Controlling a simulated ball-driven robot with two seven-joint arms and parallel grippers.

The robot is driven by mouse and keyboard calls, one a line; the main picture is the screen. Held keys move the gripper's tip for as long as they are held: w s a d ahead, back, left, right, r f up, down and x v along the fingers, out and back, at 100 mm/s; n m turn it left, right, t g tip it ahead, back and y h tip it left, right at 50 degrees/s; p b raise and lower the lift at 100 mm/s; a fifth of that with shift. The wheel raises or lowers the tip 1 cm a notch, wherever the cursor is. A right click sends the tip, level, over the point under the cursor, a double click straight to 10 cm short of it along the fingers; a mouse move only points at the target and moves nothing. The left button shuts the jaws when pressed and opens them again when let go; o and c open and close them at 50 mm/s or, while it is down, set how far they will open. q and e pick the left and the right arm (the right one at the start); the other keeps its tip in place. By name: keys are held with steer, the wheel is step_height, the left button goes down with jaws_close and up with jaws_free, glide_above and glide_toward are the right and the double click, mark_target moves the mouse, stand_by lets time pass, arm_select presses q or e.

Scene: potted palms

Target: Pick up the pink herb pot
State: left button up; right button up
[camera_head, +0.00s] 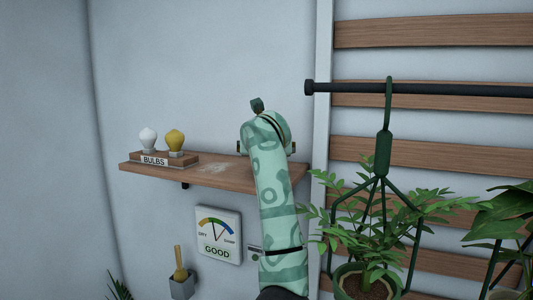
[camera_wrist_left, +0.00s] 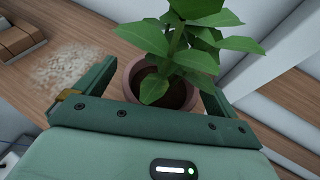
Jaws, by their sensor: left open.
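The pink herb pot (camera_wrist_left: 132,84) is dusty pink with dark soil and a leafy green plant (camera_wrist_left: 180,45). In the left wrist view it stands on the wooden shelf between the fingers of my left gripper (camera_wrist_left: 160,78). The gripper is open, one finger on each side of the pot's rim; I cannot tell whether either touches it. In the head view my left arm covers the pot, and only small parts of the left gripper (camera_head: 267,148) show beside the arm at the shelf's right end. My right gripper is not in view.
The wall shelf (camera_head: 245,182) carries a bulbs stand (camera_head: 183,161) on its left and a pale spill (camera_head: 213,168) in the middle. A meter (camera_head: 218,235) hangs below. A hanging plant (camera_head: 368,225) and a black rail (camera_head: 440,89) are close on the right.

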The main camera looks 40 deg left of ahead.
arm_select(q)
steer(key=shift+w+a+f, duration=0.1)
steer(key=shift+w, duration=0.05)
steer(key=shift+c, duration=0.8)
steer(key=shift+d, duration=0.25)
steer(key=c, duration=0.5)
steer(key=shift+a, duration=0.1)
steer(key=c, duration=0.7)
